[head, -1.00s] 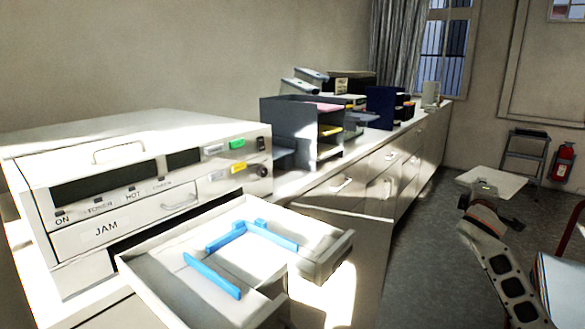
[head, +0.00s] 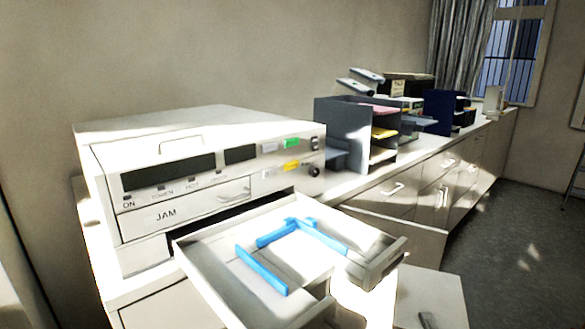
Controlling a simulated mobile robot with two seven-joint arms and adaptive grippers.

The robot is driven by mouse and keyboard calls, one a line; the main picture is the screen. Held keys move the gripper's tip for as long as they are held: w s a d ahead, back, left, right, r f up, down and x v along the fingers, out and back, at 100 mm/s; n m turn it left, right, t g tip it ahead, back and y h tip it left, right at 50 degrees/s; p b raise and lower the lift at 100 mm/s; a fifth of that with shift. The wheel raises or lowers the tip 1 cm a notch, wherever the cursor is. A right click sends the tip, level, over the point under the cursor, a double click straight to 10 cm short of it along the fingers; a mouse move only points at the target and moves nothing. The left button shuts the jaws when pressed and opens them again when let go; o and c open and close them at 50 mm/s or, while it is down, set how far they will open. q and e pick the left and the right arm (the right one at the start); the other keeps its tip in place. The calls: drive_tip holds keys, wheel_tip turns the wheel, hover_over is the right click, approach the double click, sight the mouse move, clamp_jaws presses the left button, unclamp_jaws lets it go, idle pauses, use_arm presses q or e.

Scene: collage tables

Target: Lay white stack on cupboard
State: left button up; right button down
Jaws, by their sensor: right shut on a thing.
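The white stack (head: 440,293) is a flat pale sheet-like pile at the bottom right of the head view, cut off by the lower edge. My right gripper (head: 427,320) is shut on it; only a small dark part of it shows. The stack appears in front of the cupboard (head: 400,202), a long pale unit with drawers along the wall; I cannot tell its exact distance from it. My left gripper is out of view.
A white printer (head: 165,215) with an open tray (head: 215,285) and blue guides stands at the left. A dark paper organiser (head: 345,125), a blue file box (head: 440,110) and other items crowd the cupboard top. Grey floor (head: 520,230) is open at the right.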

drive_tip(key=shift+n+y, duration=0.3)
drive_tip(key=shift+y, duration=0.2)
drive_tip(key=s+a, duration=0.3)
drive_tip(key=shift+s+r, duration=0.2)
drive_tip(key=shift+s, duration=0.1)
drive_tip(key=shift+s, duration=0.1)
idle(1.1)
